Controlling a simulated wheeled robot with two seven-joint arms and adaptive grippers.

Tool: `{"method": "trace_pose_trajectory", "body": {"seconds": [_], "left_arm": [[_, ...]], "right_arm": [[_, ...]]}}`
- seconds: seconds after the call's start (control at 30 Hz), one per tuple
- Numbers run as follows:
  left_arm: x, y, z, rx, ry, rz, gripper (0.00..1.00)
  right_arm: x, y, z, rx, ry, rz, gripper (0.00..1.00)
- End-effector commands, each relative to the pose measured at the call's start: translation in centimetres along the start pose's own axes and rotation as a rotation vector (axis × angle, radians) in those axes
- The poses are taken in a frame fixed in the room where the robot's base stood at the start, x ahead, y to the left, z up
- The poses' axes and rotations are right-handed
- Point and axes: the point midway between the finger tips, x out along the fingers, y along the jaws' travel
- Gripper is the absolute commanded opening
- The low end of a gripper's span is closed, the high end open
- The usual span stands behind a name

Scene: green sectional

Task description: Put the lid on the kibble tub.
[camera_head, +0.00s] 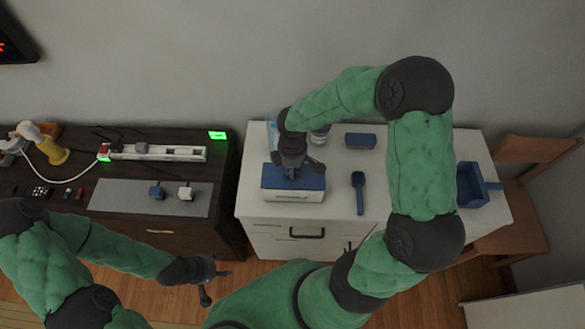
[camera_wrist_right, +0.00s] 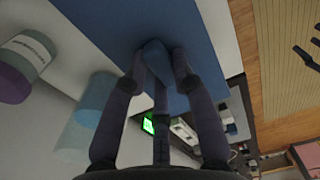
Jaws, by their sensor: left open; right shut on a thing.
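The blue lid (camera_head: 312,183) is over the white kibble tub (camera_head: 293,197) on the white cabinet, level and lined up with its top. I cannot tell whether it is fully seated. My right gripper (camera_head: 291,172) points down at the lid's middle. In the right wrist view the lid (camera_wrist_right: 115,25) fills the top, and the gripper (camera_wrist_right: 158,62) is shut on its blue knob (camera_wrist_right: 155,52). The tub's inside is hidden. My left gripper (camera_head: 214,287) is open and empty, low in front of the dark cabinet.
On the white cabinet (camera_head: 335,214), a blue scoop (camera_head: 358,190) lies right of the tub. A blue box (camera_head: 360,140) and a jar (camera_head: 320,136) stand behind, and an open blue bin (camera_head: 474,185) is at the right. The dark cabinet holds a power strip (camera_head: 175,153) and small blocks.

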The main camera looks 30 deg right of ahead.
Motion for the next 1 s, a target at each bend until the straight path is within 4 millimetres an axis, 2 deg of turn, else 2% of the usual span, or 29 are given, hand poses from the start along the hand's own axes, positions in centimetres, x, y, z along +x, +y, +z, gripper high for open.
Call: {"method": "trace_pose_trajectory", "body": {"seconds": [1.0], "left_arm": [[0.39, -0.14, -0.01, 0.000, 0.000, 0.000, 0.52]], "right_arm": [[0.64, 0.02, 0.00, 0.000, 0.000, 0.000, 0.00]]}}
